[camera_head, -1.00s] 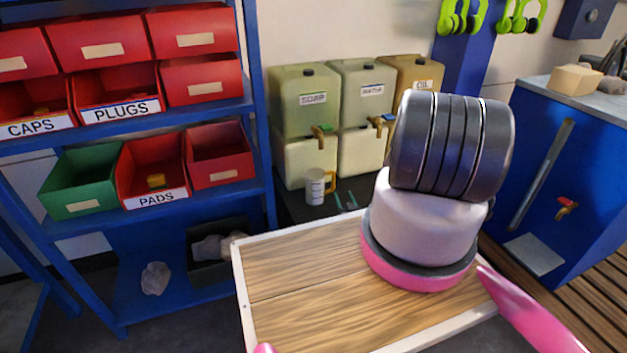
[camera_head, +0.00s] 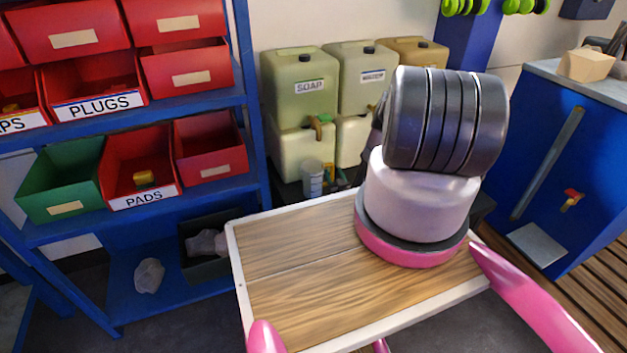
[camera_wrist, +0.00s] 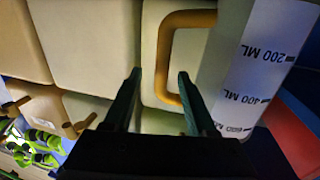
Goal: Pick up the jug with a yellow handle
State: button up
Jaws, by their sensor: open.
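The jug (camera_head: 312,180) is pale with dark volume marks. It stands upright on the dark shelf beneath the tanks, with its yellow handle (camera_head: 329,174) on the right. In the wrist view the jug (camera_wrist: 258,65) fills the upper right, and its yellow handle (camera_wrist: 163,62) loops to the left. My gripper (camera_wrist: 159,76) is open. The outer bar of the handle shows between its two dark green fingertips, with nothing clamped. In the head view my arm hides most of the gripper, and the fingers are small beside the handle.
Green soap (camera_head: 300,80) and water (camera_head: 362,75) tanks with taps stand behind and above the jug. A blue rack (camera_head: 130,122) with red bins is left. My wooden tray lies in front. A blue cabinet (camera_head: 545,150) stands right.

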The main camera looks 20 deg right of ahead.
jog(key=w, duration=0.5)
jog(key=shift+w+d, duration=0.35)
jog(key=shift+d, duration=0.05)
jog(key=shift+r, duration=0.1)
grip_shut()
